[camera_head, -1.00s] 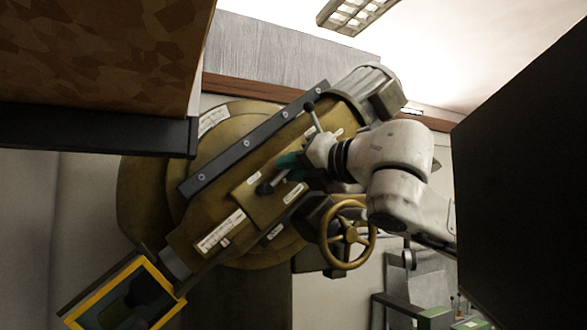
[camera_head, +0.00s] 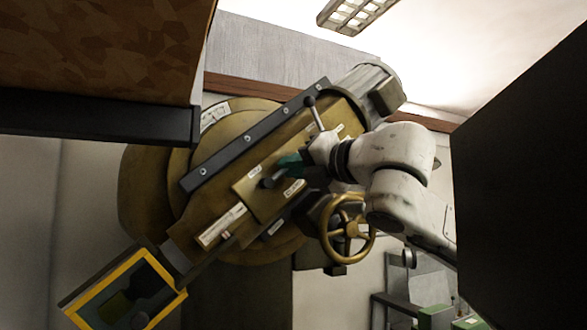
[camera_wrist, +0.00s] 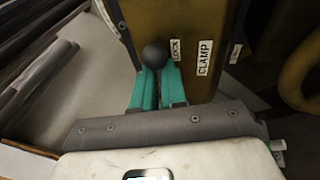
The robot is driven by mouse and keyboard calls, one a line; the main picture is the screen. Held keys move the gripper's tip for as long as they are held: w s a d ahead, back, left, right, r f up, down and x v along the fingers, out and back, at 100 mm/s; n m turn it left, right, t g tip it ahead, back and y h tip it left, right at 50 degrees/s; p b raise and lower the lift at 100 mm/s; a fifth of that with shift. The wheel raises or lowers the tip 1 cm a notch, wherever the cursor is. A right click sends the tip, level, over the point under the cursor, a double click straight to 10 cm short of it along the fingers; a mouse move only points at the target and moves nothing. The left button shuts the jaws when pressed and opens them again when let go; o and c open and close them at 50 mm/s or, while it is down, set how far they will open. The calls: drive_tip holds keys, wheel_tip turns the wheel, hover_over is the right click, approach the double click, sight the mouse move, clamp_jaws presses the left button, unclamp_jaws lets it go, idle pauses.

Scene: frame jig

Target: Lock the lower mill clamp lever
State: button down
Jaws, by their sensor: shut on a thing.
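The clamp lever shows in the head view as a dark lever with a round knob (camera_head: 269,183), on the tan plate of the mill head. In the wrist view its black ball knob (camera_wrist: 155,55) sits between the teal fingertips, beside a LOCK label (camera_wrist: 175,50) and a CLAMP label (camera_wrist: 204,58). My gripper (camera_wrist: 155,80) is shut on this lever near the knob. It also shows in the head view (camera_head: 288,165), partly hiding the lever. The lever's pivot is hidden.
Another lever with a ball knob (camera_head: 310,101) rises just above my wrist. A brass handwheel (camera_head: 348,229) is below my arm. A dark rail (camera_head: 250,137) runs diagonally across the mill head. A yellow-framed panel (camera_head: 125,292) is at lower left.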

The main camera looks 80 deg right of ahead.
drive_tip(key=c, duration=1.2)
unclamp_jaws()
drive_tip(key=shift+s+d+r, duration=0.3)
drive_tip(key=shift+d, duration=0.05)
drive_tip(key=shift+w+a, duration=0.1)
drive_tip(key=shift+f, duration=0.1)
drive_tip(key=b+v, duration=0.2)
drive_tip(key=v, duration=0.8)
drive_tip(key=shift+s+a, duration=0.25)
drive_tip(key=shift+s, duration=0.1)
drive_tip(key=shift+f, duration=0.1)
